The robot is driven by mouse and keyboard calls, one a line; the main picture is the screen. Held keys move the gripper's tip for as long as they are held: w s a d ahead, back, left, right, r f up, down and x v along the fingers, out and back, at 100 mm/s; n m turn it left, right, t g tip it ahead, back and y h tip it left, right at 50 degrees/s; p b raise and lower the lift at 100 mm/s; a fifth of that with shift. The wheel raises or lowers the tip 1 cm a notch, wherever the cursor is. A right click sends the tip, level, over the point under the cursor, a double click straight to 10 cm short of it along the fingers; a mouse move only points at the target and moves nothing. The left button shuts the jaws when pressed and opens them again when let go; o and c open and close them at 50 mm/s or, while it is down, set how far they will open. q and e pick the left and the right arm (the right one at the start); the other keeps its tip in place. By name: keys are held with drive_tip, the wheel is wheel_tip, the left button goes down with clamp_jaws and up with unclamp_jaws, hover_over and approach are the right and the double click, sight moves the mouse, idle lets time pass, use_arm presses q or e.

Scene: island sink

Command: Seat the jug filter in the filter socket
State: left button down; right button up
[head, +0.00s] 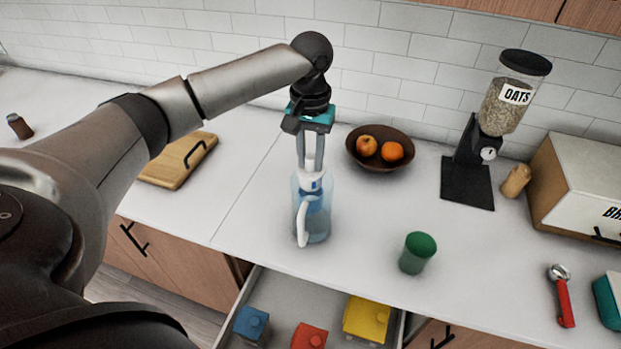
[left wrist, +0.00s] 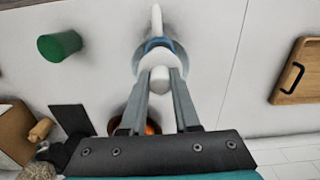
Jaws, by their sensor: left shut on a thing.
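A clear jug (head: 325,205) with a white handle stands upright on the counter in the middle of the head view. The white jug filter (head: 310,178) is at the jug's top, with a blue part (head: 315,208) showing through the wall below it. My left gripper (head: 310,163) points straight down over the jug and is shut on the filter's white top, which also shows between the fingers in the left wrist view (left wrist: 160,80). The filter socket is hidden inside the jug, so I cannot tell how deep the filter sits. My right gripper is not in view.
A bowl of oranges (head: 379,160) stands behind the jug and a green cup (head: 417,253) to its right. An oats dispenser (head: 468,178) is farther right. An open drawer (head: 270,290) with colored canisters lies below the counter's front edge. A cutting board (head: 175,162) lies left.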

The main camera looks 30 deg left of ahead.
sight(310, 179)
use_arm(q)
wheel_tip(310, 179, down, 6)
drive_tip(key=shift+f, duration=0.2)
drive_tip(key=c, duration=0.6)
unclamp_jaws()
drive_tip(key=shift+c, duration=0.2)
wheel_tip(310, 179, up, 12)
drive_tip(key=shift+r, duration=0.1)
idle(0.3)
